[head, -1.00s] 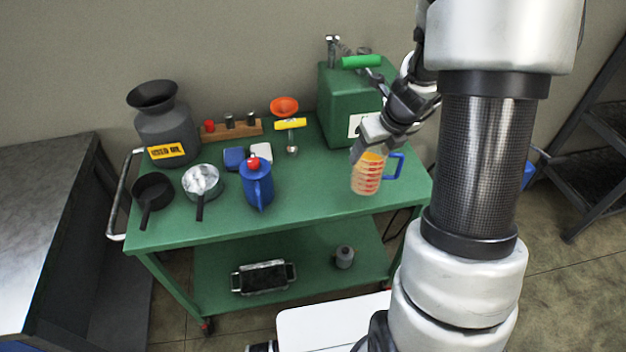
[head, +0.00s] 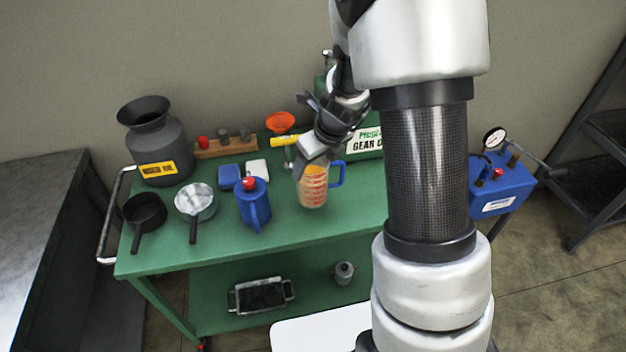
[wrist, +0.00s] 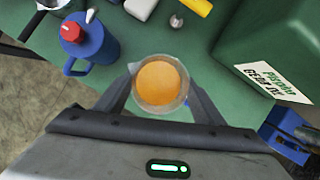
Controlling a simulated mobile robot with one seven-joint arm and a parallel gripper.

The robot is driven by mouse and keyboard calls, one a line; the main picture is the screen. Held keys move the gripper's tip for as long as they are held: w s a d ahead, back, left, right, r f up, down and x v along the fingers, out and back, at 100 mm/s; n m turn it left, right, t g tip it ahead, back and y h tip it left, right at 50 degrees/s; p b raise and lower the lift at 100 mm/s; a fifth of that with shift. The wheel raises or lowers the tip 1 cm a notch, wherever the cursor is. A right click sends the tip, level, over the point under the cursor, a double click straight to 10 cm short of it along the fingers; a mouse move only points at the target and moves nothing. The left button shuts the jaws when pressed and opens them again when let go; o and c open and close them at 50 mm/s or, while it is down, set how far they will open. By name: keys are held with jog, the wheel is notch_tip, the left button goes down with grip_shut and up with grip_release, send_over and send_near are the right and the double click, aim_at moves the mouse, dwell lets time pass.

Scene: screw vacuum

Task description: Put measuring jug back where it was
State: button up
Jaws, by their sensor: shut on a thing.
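The measuring jug (head: 313,190) is clear with red markings, a blue handle and orange liquid inside. My gripper (head: 314,160) is shut on it near its rim. In the head view the jug looks upright, over the right part of the green cart top (head: 285,222); I cannot tell whether its base touches the cart. In the wrist view the jug (wrist: 160,84) is seen from above between the two fingers, with its orange liquid level inside. Part of its rim is hidden by my gripper in the head view.
A blue can with a red cap (head: 253,205) stands left of the jug. A pot (head: 194,200), a dark pan (head: 146,212) and a grey used-oil vessel (head: 160,140) are further left. The green gear oil container (wrist: 270,45) is behind right. Bare cart top lies in front.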

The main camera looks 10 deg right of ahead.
jog(key=shift+f+b, duration=0.8)
jog(key=shift+f, duration=1.1)
jog(key=shift+f, duration=0.15)
jog(key=o, duration=2)
